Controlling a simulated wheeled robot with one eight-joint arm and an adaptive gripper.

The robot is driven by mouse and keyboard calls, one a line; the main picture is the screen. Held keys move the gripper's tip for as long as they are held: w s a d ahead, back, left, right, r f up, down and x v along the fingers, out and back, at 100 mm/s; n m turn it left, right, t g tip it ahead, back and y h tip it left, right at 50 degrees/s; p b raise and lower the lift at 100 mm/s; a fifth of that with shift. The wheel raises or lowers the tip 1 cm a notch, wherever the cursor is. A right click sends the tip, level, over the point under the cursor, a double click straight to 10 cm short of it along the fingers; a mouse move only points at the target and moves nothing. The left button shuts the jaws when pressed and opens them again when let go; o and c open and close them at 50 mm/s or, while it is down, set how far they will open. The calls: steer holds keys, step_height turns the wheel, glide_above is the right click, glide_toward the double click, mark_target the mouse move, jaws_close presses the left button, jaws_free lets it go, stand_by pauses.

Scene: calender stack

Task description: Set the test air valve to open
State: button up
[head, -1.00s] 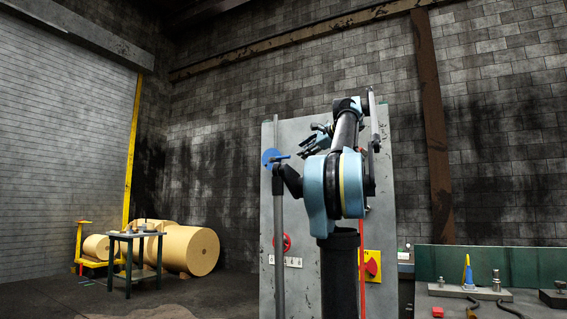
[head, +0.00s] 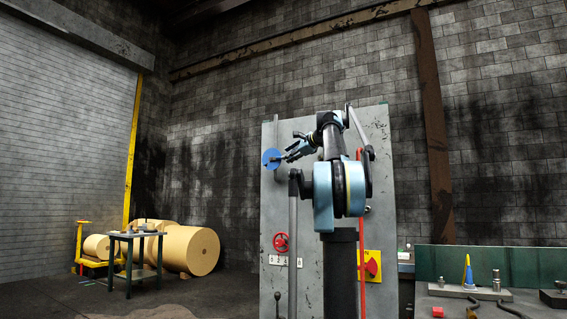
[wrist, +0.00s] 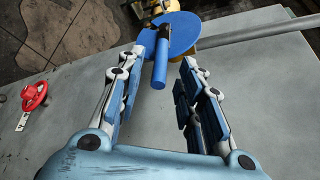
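A round blue disc (head: 271,159) is on the upper left of the grey panel (head: 300,230); no label can be read on it. In the wrist view, the disc (wrist: 172,33) carries a blue rod-like handle (wrist: 160,67) that points toward my palm. Yellow fittings and a grey pipe (wrist: 260,32) show behind it. My gripper (wrist: 169,54) is open. Its fingers stand on either side of the handle, with the left finger close to it and a wider gap on the right. In the head view my gripper (head: 288,153) is just right of the disc.
A red handwheel (head: 281,242) is lower on the panel, above a white number strip (head: 284,261). A yellow plate with a red knob (head: 372,266) is at lower right. A workbench (head: 490,305) stands right. Paper rolls (head: 190,250) lie at left.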

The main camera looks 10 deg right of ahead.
steer(key=shift+x, duration=2.5)
steer(key=shift+c, duration=0.3)
jaws_close()
